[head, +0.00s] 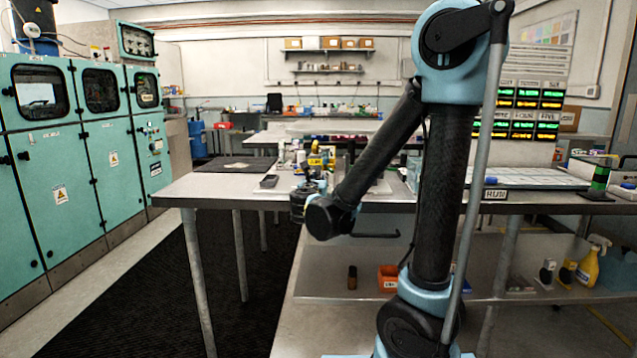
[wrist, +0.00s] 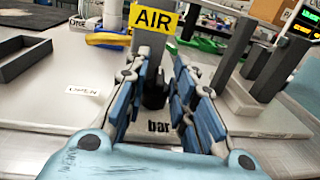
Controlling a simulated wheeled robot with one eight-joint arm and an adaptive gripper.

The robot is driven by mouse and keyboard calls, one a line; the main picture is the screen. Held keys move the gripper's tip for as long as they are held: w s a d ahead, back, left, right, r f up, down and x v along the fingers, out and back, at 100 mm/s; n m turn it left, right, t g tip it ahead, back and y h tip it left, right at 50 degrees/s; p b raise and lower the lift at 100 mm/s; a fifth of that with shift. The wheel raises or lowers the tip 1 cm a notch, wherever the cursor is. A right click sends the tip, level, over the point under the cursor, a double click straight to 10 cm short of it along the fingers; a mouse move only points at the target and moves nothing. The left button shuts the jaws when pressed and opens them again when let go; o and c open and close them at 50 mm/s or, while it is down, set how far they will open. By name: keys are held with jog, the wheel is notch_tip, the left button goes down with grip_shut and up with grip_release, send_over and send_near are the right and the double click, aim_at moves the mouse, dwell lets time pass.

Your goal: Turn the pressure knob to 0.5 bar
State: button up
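The pressure knob (wrist: 154,92) is a dark upright piece in the wrist view, under the yellow AIR sign (wrist: 153,18) and behind the printed word "bar" (wrist: 158,127). My gripper (wrist: 161,58) is open, with one blue-padded finger on each side of the knob. Narrow gaps seem to show between the pads and the knob. The knob's scale and pointer cannot be read, and the fingers hide part of its surroundings. In the head view the AIR sign (head: 315,161) shows small on the bench, and my arm hides the knob.
The metal bench (head: 225,190) holds a dark open tray (wrist: 22,57) at left and grey upright posts (wrist: 237,60) at right in the wrist view. A small white label (wrist: 83,91) lies on the left. Green cabinets (head: 70,150) stand left of the aisle.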

grip_shut()
jog(key=shift+d+y, duration=0.15)
jog(key=shift+y, duration=0.15)
jog(key=shift+d+n+y, duration=0.15)
jog(key=shift+n+y, duration=0.6)
jog(key=shift+y, duration=0.3)
jog(key=shift+d+n+y, duration=0.1)
jog(key=shift+n+y, duration=0.65)
jog(key=shift+y, duration=0.3)
jog(key=shift+d+n+g+y, duration=0.15)
jog(key=shift+n+g+y, duration=0.35)
jog(key=shift+n+y, duration=1.1)
jog(key=shift+y, duration=0.8)
jog(key=o, duration=0.8)
grip_release()
